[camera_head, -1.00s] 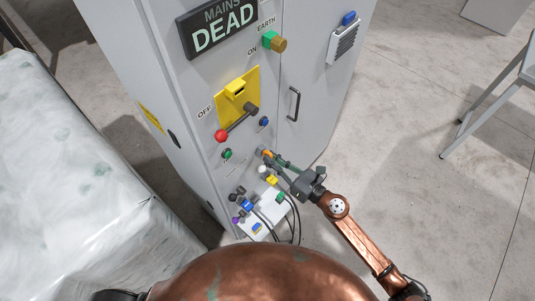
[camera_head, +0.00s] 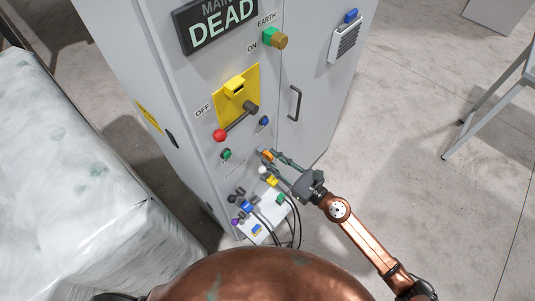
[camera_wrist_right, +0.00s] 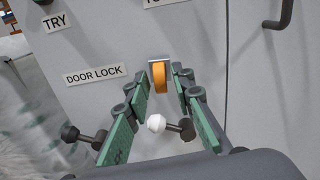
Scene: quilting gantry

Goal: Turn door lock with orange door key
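The orange door key (camera_head: 267,155) sits in the door lock on the grey cabinet front. In the right wrist view the key (camera_wrist_right: 161,78) points down from a small silvery lock plate (camera_wrist_right: 160,59), right of the "DOOR LOCK" label (camera_wrist_right: 95,75). My right gripper (camera_head: 272,161) is open at the lock. In the wrist view its two green-padded fingers (camera_wrist_right: 160,82) stand either side of the key, with a gap on each side. My left gripper is not in view.
A white-knobbed lever (camera_wrist_right: 156,123) lies just below the key, between the fingers. A red-knobbed handle (camera_head: 220,135) on a yellow plate is above. Cables (camera_head: 297,222) hang below. A wrapped pale block (camera_head: 70,190) stands left; the floor right is open.

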